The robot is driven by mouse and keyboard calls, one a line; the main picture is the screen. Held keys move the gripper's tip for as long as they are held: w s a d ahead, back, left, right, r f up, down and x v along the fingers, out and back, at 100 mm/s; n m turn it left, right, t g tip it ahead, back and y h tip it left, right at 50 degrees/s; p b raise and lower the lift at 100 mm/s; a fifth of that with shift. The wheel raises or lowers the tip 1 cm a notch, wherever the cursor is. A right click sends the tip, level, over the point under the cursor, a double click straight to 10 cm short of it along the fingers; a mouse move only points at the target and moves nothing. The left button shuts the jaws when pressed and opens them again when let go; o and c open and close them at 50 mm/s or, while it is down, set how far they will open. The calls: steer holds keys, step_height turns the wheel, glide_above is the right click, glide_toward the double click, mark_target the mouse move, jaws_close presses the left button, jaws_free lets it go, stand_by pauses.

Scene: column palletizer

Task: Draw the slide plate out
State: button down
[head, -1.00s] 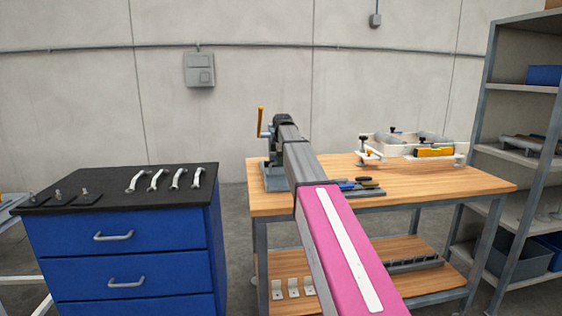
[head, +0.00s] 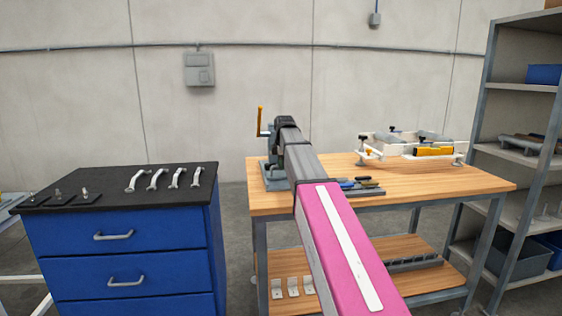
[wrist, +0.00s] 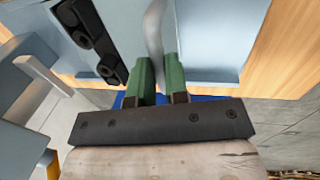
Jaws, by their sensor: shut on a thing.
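In the wrist view my gripper (wrist: 158,82) has two green fingers closed on a narrow, curved grey handle (wrist: 154,28). The handle runs up between the fingers. Pale blue-grey flat metal (wrist: 213,38) lies on both sides of it; I cannot tell which part is the slide plate. In the head view a grey fixture (head: 273,180) with an upright yellow lever (head: 260,121) stands at the left end of the wooden bench. My arm hides much of it, and my gripper is not clear there.
The wooden bench (head: 470,184) also bears a white frame with clamps (head: 410,148) and some hand tools (head: 362,184). A blue drawer cabinet (head: 120,240) with several handles on top stands to the left. A grey shelf rack (head: 492,130) stands at the right. Floor shows between cabinet and bench.

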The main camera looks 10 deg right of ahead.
steer(key=s, duration=0.8)
steer(key=shift+s, duration=0.15)
steer(key=c, duration=1.1)
jaws_free()
steer(key=shift+r, duration=0.1)
steer(key=r, duration=0.3)
steer(key=s+r, duration=0.1)
steer(key=r, duration=0.3)
steer(key=s+r, duration=0.1)
steer(key=r, duration=0.2)
steer(key=shift+r, duration=0.2)
